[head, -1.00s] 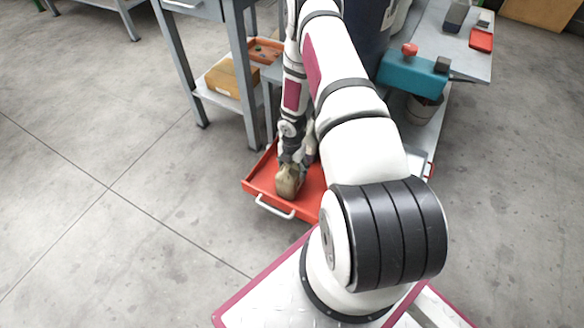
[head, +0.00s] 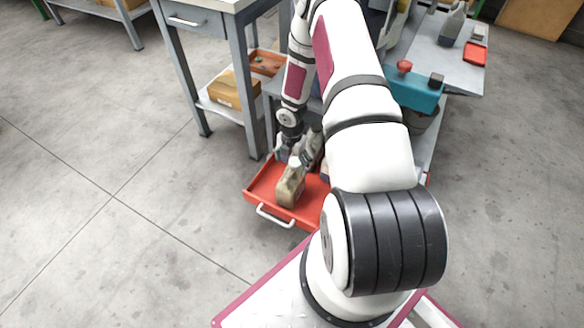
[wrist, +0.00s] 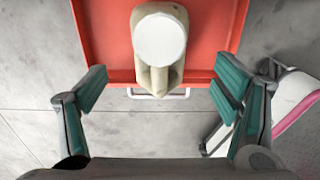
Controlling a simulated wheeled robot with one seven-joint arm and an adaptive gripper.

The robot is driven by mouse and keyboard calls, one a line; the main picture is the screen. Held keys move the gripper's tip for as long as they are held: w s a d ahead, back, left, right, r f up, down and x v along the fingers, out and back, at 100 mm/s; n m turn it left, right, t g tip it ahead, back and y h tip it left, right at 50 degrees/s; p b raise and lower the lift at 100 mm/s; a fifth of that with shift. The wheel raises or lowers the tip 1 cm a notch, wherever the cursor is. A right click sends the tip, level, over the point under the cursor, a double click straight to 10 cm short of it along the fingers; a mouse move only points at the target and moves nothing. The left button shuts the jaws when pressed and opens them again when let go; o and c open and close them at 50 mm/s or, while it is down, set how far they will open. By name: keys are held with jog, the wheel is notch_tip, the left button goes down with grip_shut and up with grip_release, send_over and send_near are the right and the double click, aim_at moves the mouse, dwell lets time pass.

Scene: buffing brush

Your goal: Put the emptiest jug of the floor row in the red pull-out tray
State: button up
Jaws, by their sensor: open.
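The red pull-out tray (head: 262,193) is drawn out low in front of the bench, with a white handle on its front. A beige jug (head: 290,188) stands in the tray, near its front. In the wrist view the jug (wrist: 157,76) is seen from above with its round white cap, and the tray (wrist: 212,40) lies around it. My gripper (head: 298,157) is behind the jug in the head view. In the wrist view its two teal-padded fingers (wrist: 160,90) are spread wide, with clear gaps on both sides of the jug. The floor row is not identifiable; my arm hides part of the scene.
A grey bench with a drawer (head: 198,20) stands behind the tray, with a cardboard box (head: 232,88) on its lower shelf. Floor at left is clear.

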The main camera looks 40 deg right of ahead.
notch_tip(320, 180, up, 2)
notch_tip(320, 180, up, 19)
jog(key=w+m+h, duration=0.2)
jog(key=m, duration=0.3)
jog(key=s+a+r+m+h, duration=0.1)
jog(key=s+a+r+m, duration=0.15)
jog(key=r, duration=0.55)
jog(key=s+a+r+m, duration=0.2)
jog(key=r+m, duration=0.1)
jog(key=r, duration=0.4)
jog(key=s+a+r+m, duration=0.6)
jog(key=s+a+r, duration=0.2)
jog(key=s+r, duration=0.35)
jog(key=s+a+r+m+y, duration=0.1)
jog(key=s+a+m, duration=0.1)
jog(key=s+a, duration=0.3)
jog(key=s+a+r+m+y, duration=0.2)
jog(key=s+a, duration=0.3)
jog(key=s, duration=0.5)
jog(key=shift+r+m, duration=0.2)
jog(key=shift+m, duration=0.55)
